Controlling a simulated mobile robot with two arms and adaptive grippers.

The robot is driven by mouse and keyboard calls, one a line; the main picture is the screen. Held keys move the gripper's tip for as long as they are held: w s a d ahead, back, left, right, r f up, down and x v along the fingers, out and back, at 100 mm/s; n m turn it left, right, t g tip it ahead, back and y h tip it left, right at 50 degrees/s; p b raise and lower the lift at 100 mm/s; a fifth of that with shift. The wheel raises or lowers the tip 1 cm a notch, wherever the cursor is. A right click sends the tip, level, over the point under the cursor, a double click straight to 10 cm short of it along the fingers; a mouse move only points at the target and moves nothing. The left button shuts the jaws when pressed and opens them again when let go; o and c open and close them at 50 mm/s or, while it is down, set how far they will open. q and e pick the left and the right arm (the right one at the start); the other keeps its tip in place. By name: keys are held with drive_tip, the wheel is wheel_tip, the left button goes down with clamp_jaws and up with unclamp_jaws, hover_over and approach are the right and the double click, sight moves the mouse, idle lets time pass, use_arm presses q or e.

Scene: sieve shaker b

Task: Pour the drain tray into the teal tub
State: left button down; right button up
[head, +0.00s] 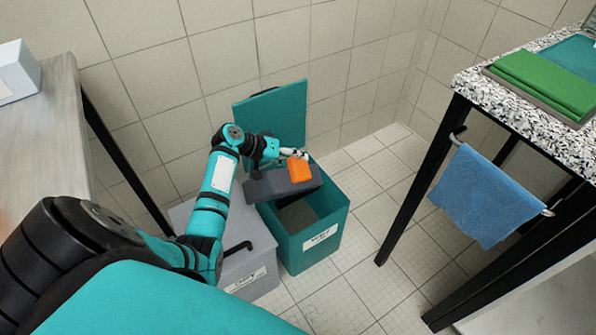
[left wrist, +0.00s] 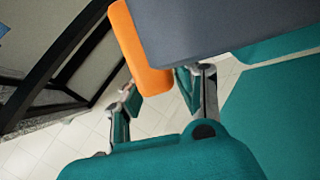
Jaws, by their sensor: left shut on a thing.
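The drain tray (head: 270,184) is dark grey with an orange handle (head: 299,170). My left gripper (head: 296,154) is shut on the orange handle and holds the tray above the mouth of the teal tub (head: 322,233). The tub stands on the floor with its lid (head: 272,115) open against the wall side. In the left wrist view the fingers (left wrist: 160,86) are at the orange handle (left wrist: 140,50), and the tray's grey side (left wrist: 220,25) fills the top. I cannot see the tray's contents or tell its exact tilt. My right gripper is out of view.
A grey lidded bin (head: 247,262) with a black handle stands left of the tub. A pale table (head: 45,130) is at left. Tiled floor is clear right of the tub.

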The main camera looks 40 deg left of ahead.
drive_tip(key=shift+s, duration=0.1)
use_arm(q)
drive_tip(key=shift+r, duration=0.1)
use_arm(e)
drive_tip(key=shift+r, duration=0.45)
use_arm(q)
drive_tip(key=shift+w, duration=0.1)
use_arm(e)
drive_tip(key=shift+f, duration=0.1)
use_arm(q)
drive_tip(key=shift+a+f+n+g+h+b, duration=0.15)
drive_tip(key=shift+f+n+g+h+b, duration=0.3)
drive_tip(key=shift+b, duration=0.25)
drive_tip(key=shift+f+b, duration=0.15)
drive_tip(key=shift+b, duration=0.25)
drive_tip(key=shift+w+a+h, duration=0.1)
drive_tip(key=shift+h, duration=0.15)
drive_tip(key=shift+n, duration=0.25)
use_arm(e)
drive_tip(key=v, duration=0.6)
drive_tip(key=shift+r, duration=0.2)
